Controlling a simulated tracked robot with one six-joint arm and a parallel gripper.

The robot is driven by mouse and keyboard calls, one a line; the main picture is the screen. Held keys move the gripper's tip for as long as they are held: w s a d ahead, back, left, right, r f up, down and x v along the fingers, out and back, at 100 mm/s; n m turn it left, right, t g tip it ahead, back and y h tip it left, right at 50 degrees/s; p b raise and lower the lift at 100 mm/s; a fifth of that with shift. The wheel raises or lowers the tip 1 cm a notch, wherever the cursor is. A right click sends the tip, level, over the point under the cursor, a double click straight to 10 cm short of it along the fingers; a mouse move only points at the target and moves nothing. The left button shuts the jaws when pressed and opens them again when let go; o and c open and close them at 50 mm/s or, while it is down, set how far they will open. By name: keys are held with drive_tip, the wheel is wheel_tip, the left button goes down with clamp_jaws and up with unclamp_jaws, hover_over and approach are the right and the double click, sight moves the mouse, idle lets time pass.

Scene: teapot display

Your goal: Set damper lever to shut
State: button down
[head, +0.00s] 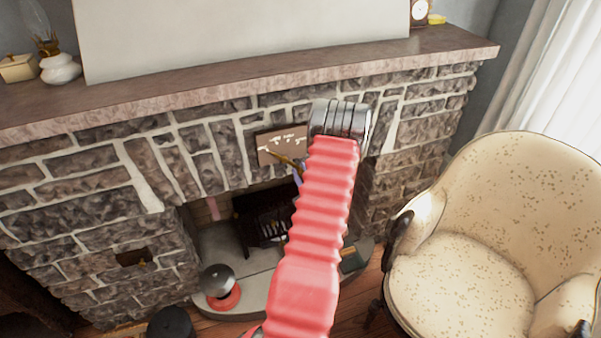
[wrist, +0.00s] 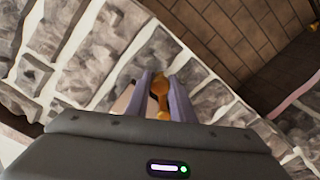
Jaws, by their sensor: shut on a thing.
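The damper lever is a small brass handle (head: 284,159) in front of a brown plate with pale markings (head: 283,143), set in the stone above the fireplace opening. In the head view it slants from upper left to lower right, and its right end meets my gripper (head: 299,172). In the wrist view the brass lever (wrist: 160,90) sits between the two purple fingers of my gripper (wrist: 161,82), which are shut on it. My red arm hides the area right of the plate. The plate's markings are too small to read.
The mantel shelf (head: 240,87) runs above, with a lamp (head: 57,60) at left and a clock (head: 419,12) at right. The firebox holds a dark grate (head: 262,215). A cream armchair (head: 470,230) stands at right. A round dark-topped object (head: 216,280) sits on the hearth.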

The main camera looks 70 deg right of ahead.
drive_tip(key=shift+w+r, duration=0.15)
drive_tip(key=c, duration=1.6)
unclamp_jaws()
drive_tip(key=shift+o, duration=0.2)
drive_tip(key=v, duration=1.4)
drive_tip(key=shift+d, duration=0.15)
